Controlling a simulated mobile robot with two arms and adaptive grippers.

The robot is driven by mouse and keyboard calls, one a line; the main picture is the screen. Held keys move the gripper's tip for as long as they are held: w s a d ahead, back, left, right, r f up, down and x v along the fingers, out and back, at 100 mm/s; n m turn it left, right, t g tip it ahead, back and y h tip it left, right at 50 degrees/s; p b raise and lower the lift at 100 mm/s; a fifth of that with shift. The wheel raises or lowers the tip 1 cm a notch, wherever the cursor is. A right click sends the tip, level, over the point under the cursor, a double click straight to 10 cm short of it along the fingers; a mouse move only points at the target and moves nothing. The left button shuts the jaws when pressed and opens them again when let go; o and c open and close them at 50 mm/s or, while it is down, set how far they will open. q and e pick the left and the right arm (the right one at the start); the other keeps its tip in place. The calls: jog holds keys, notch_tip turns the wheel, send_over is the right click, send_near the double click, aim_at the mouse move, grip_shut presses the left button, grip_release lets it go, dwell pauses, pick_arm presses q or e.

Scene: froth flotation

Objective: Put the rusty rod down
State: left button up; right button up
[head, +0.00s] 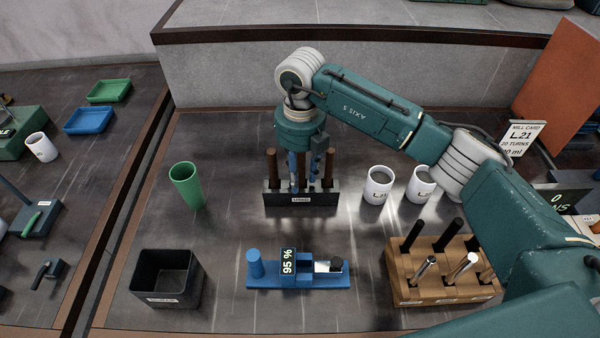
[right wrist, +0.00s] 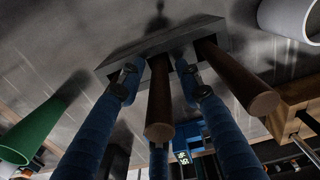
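My right gripper (head: 303,180) points down over a dark rack (head: 300,199) with a white label. Its blue fingers are spread around a rusty brown rod (right wrist: 159,98) that stands in the rack's middle; in the right wrist view gaps show between the fingertips and the rod. The rod is partly hidden by the fingers in the head view. A second brown rod (head: 329,167) stands in the rack's right side, and another (head: 271,166) in its left side. My left gripper is not in view.
A green cup (head: 186,186) stands left of the rack, and two white mugs (head: 378,186) stand right of it. In front are a black bin (head: 166,278), a blue device reading 95 % (head: 300,276) and a wooden block with several rods (head: 440,290).

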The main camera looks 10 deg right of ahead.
jog(key=shift+r, duration=0.3)
notch_tip(320, 180, up, 11)
jog(key=b, duration=0.3)
jog(key=shift+w+b, duration=0.1)
jog(key=shift+b, duration=0.25)
jog(key=shift+d+r, duration=0.1)
jog(key=shift+r, duration=0.3)
jog(key=shift+f, duration=0.1)
